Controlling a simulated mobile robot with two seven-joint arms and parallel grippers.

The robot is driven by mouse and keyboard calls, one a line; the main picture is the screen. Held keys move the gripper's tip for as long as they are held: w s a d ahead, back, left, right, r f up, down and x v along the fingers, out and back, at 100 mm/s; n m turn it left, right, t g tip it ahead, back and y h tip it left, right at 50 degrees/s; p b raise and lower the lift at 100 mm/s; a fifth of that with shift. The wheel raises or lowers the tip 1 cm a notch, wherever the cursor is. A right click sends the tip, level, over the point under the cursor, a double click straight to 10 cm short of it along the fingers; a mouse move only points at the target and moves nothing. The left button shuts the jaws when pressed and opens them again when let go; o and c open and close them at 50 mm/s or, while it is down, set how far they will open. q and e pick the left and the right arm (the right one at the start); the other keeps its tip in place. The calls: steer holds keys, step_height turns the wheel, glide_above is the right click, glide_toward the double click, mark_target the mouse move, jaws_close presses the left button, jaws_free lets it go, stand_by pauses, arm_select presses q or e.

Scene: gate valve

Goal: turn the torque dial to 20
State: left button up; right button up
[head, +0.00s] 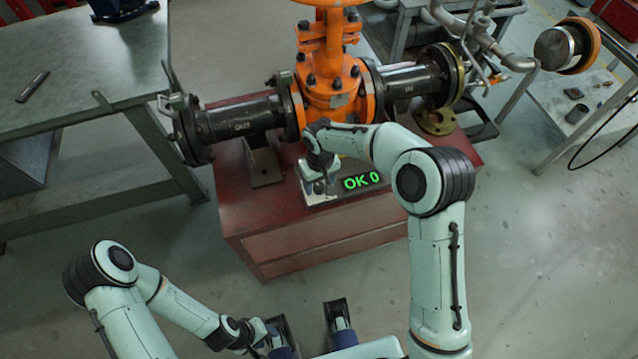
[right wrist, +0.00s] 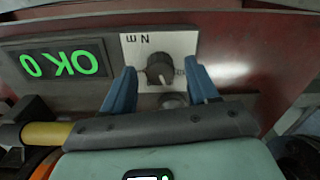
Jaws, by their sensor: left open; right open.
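The torque dial (right wrist: 160,68) is a dark round knob on a white plate marked "N m" in the right wrist view. Beside it, a display (head: 362,181) shows green "OK 0"; in the right wrist view it appears upside down. My right gripper (head: 320,184) is open over the panel, its blue fingers on either side of the knob with gaps visible; I cannot tell whether either touches it. In the head view the gripper mostly hides the dial. My left gripper (head: 308,325) is open and empty near the bottom, away from the panel.
The panel sits on a red cabinet (head: 300,252) in front of an orange gate valve (head: 332,85) with black flanged pipes. A grey workbench (head: 85,70) stands at the left. A cart with metal parts (head: 590,110) stands at the right. The floor in front is clear.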

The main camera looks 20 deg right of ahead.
steer(key=shift+f, duration=0.4)
steer(key=c, duration=1)
steer(key=shift+c, duration=0.2)
steer(key=shift+m, duration=0.3)
steer(key=m, duration=0.3)
steer(key=shift+b, duration=0.35)
steer(key=m, duration=0.5)
steer(key=shift+r, duration=0.1)
